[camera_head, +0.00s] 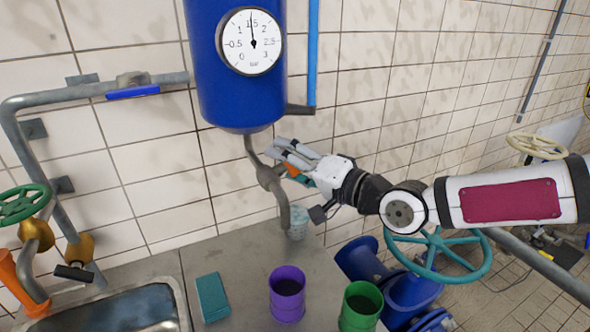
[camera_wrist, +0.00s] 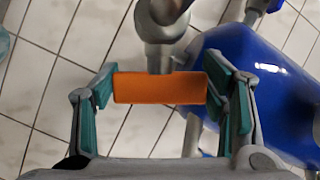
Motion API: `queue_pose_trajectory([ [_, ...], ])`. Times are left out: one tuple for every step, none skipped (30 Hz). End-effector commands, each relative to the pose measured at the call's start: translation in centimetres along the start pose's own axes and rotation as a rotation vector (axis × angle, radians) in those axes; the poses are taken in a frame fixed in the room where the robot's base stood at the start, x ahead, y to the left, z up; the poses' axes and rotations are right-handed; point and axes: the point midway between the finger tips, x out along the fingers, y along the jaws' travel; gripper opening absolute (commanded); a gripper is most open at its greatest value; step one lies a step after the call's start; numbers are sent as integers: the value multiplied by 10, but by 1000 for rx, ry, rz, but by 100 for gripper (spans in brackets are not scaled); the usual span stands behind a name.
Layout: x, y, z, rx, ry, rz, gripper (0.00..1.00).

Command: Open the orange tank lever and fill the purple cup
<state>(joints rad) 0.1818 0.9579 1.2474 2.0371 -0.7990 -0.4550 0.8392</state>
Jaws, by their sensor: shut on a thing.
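The blue tank (camera_head: 235,95) hangs on the tiled wall with a round gauge on its front. A grey outlet pipe (camera_head: 283,212) bends down from its bottom. My gripper (camera_head: 290,160) is at this pipe, shut on the orange lever (camera_wrist: 160,88). In the wrist view the lever lies crosswise between the two green finger pads, under the grey pipe fitting. In the head view only a little of the lever (camera_head: 292,170) shows between the fingers. The purple cup (camera_head: 287,294) stands upright on the counter, in front of the outlet and apart from it. Its inside looks dark.
A green cup (camera_head: 360,306) stands right of the purple one, and a teal block (camera_head: 212,297) lies left. A sink (camera_head: 110,312) is at front left; a teal handwheel (camera_head: 438,252) is right.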

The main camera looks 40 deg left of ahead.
Motion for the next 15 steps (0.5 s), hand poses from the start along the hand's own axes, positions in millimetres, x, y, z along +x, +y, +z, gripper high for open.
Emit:
queue_pose_trajectory([
  [0,7,-1,-4,-1,-17,38],
  [0,7,-1,-8,-1,-27,38],
  [0,7,-1,-14,-1,-43,38],
  [0,7,0,-19,-1,-54,38],
  [0,7,0,-24,-1,-64,38],
  [0,7,0,-30,-1,-79,38],
  [0,7,0,-34,-1,-89,38],
  [0,7,0,-37,-1,-98,38],
  [0,6,0,-42,-1,-110,38],
  [0,6,0,-46,-1,-118,38],
  [0,6,0,-49,-1,-125,38],
  [0,6,0,-53,0,-133,38],
  [0,5,0,-56,0,-138,38],
  [0,4,0,-58,0,-142,38],
  [0,4,0,-61,0,-147,38],
])
